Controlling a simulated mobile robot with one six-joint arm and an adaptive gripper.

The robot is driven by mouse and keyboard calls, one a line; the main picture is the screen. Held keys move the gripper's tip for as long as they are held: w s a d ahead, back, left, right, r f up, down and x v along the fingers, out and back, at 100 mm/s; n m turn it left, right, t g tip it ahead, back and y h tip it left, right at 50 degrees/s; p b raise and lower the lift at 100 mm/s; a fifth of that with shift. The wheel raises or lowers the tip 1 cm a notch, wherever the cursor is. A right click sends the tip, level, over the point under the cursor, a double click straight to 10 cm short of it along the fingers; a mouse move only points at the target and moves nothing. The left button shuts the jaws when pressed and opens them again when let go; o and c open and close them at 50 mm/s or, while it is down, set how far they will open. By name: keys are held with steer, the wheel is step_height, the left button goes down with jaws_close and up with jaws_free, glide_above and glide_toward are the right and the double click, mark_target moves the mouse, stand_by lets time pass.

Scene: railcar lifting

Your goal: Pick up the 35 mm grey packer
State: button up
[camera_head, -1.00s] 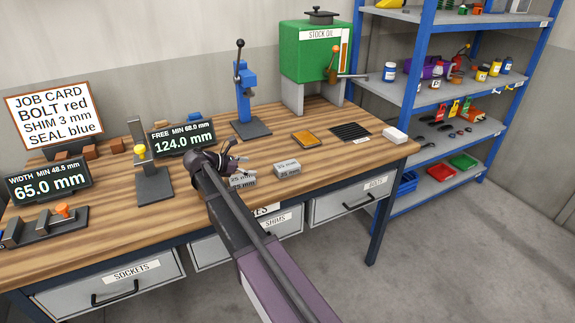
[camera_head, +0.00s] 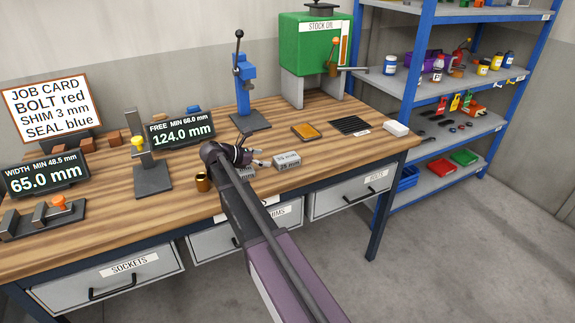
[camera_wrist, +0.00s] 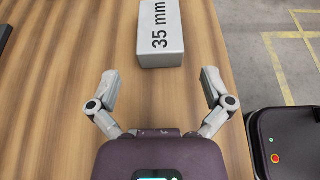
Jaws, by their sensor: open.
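The grey packer (camera_head: 287,161), a pale block, lies near the front edge of the bench. In the wrist view the same grey packer (camera_wrist: 161,38) reads "35 mm" on its top face. It sits just ahead of my open gripper (camera_wrist: 158,80), roughly centred between the fingers and apart from them. Its far end is cut off by the top of that view. In the head view my gripper (camera_head: 254,157) is just left of it, low over the bench. Another grey block (camera_head: 247,173) is partly hidden behind my gripper.
A brass cup (camera_head: 202,182) stands left of my wrist. A blue press (camera_head: 245,90) stands behind. The bench between press and packer is clear.

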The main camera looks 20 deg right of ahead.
mark_target(281, 159)
steer(key=shift+x, duration=1.2)
steer(key=shift+b, duration=0.3)
steer(key=b+x, duration=0.1)
steer(key=x, duration=0.3)
steer(key=shift+d+f+b, duration=0.1)
steer(key=shift+f+b, duration=0.05)
steer(key=shift+b, duration=0.2)
steer(key=shift+d+f, duration=0.15)
steer(key=shift+d, duration=0.45)
steer(key=c, duration=1.1)
steer(key=shift+c, duration=0.2)
steer(key=shift+r, duration=0.25)
